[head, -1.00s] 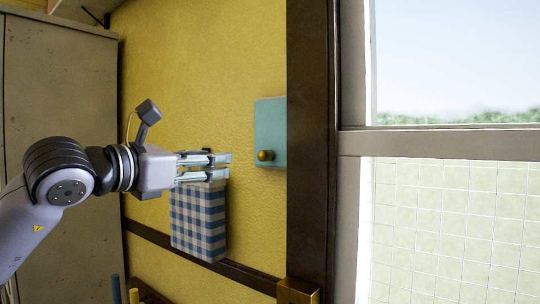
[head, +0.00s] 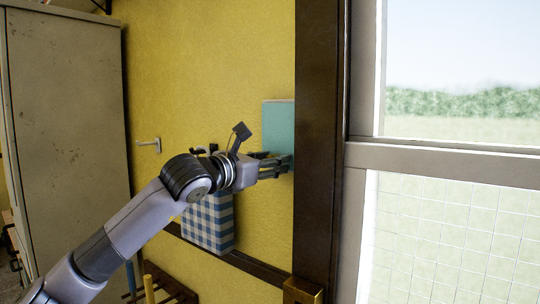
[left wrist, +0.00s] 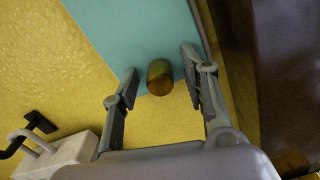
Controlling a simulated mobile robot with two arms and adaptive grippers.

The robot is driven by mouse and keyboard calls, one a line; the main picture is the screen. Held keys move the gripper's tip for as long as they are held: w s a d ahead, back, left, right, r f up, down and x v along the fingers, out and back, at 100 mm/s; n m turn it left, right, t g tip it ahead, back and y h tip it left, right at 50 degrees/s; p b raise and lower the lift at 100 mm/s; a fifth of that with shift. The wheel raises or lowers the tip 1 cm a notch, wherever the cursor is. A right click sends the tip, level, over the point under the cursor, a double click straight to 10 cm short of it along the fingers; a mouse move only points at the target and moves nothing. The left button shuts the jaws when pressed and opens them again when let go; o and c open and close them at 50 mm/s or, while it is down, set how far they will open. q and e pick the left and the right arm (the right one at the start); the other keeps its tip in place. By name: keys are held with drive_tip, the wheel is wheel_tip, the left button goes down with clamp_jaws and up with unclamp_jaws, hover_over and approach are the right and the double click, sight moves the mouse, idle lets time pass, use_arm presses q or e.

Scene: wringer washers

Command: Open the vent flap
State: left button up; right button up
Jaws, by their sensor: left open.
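The vent flap (head: 279,114) is a teal panel on the yellow wall, beside the dark window post, and it looks flat to the wall. My left gripper (head: 286,163) is in front of its lower part and hides the knob in the head view. In the left wrist view the brass knob (left wrist: 160,77) stands at the edge of the teal flap (left wrist: 125,35). My left gripper (left wrist: 159,66) is open there, one finger on each side of the knob. I cannot tell whether either finger touches it. My right gripper is not in view.
A blue checked cloth (head: 208,222) hangs on the wall below my left forearm. The dark post (head: 318,140) is close to the right of the flap, with the window beyond. A grey cabinet (head: 65,110) stands at the left. A pale hook (head: 149,144) is on the wall.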

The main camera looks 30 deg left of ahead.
use_arm(q)
clamp_jaws()
idle(0.6)
idle(0.3)
